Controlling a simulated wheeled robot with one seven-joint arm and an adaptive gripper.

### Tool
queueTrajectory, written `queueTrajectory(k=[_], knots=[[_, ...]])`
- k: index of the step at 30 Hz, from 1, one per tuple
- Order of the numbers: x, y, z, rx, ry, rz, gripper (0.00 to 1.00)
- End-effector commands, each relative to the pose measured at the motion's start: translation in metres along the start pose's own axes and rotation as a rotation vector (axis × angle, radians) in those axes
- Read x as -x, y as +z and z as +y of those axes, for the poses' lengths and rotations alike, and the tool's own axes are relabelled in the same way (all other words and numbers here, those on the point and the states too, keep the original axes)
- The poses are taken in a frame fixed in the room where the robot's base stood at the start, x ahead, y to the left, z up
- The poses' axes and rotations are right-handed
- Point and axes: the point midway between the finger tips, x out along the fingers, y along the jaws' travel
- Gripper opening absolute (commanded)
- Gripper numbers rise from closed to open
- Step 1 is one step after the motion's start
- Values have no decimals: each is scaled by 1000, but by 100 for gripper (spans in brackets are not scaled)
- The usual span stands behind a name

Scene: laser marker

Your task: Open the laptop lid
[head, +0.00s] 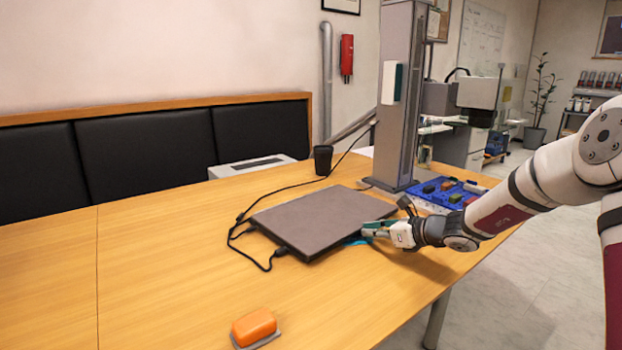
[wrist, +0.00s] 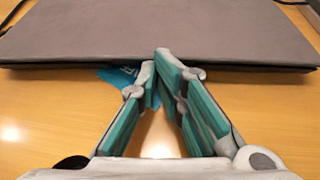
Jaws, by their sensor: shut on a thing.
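The laptop (head: 322,219) is a flat grey slab lying closed on the wooden table. Its lid also fills the upper part of the wrist view (wrist: 150,30). My gripper (head: 366,230) is at the laptop's front right edge, coming from the right. In the wrist view my gripper (wrist: 155,72) has its teal-padded fingers brought nearly together at the tips, at the middle of the laptop's near edge. The tips are shut at that edge; how much of the lid lies between them is hidden. A blue item (wrist: 118,76) shows partly under the edge.
A black cable (head: 240,232) runs to the laptop's left side. A grey column (head: 402,100), a blue tray (head: 475,188) of small parts and a black cup (head: 323,159) stand behind. An orange block (head: 254,326) lies in front. The table's left part is clear.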

Motion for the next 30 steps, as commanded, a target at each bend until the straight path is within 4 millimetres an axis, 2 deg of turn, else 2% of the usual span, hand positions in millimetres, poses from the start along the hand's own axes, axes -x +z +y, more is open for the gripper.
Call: queueTrajectory(k=[1,19,30], knots=[[-10,19,7,-1,12,-28,0],[-8,28,8,6,15,-35,0],[-6,41,8,7,15,-33,0]])
